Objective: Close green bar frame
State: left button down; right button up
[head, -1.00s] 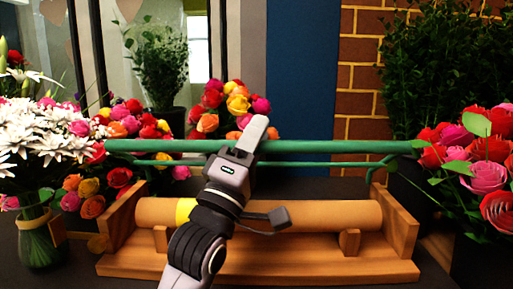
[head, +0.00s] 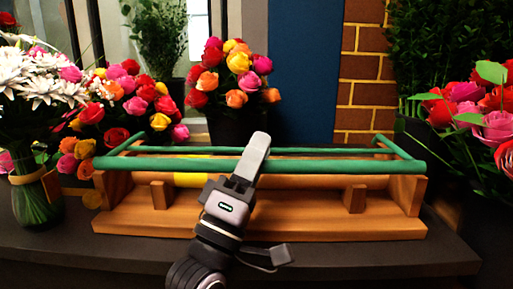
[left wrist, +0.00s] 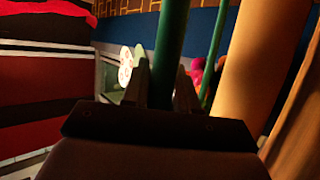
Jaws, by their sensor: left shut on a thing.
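The green bar frame (head: 330,166) spans the wooden stand in the head view. My right gripper is not in view.
The wooden stand (head: 260,222) rests on a dark counter (head: 390,258). A vase of white flowers (head: 40,200) stands at the left and rose bouquets at the back left. Red and pink roses (head: 490,125) stand close to the stand's right end.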

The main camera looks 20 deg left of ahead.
pick_arm(q)
jog(key=shift+s+d+r+h, duration=0.1)
jog(key=shift+s+d+h, duration=0.05)
jog(key=shift+s+h, duration=0.2)
jog(key=c, duration=1.2)
grip_release()
jog(key=shift+o, duration=1.2)
jog(key=shift+s+r, duration=0.1)
jog(key=shift+s, duration=0.15)
jog(key=shift+w, duration=0.1)
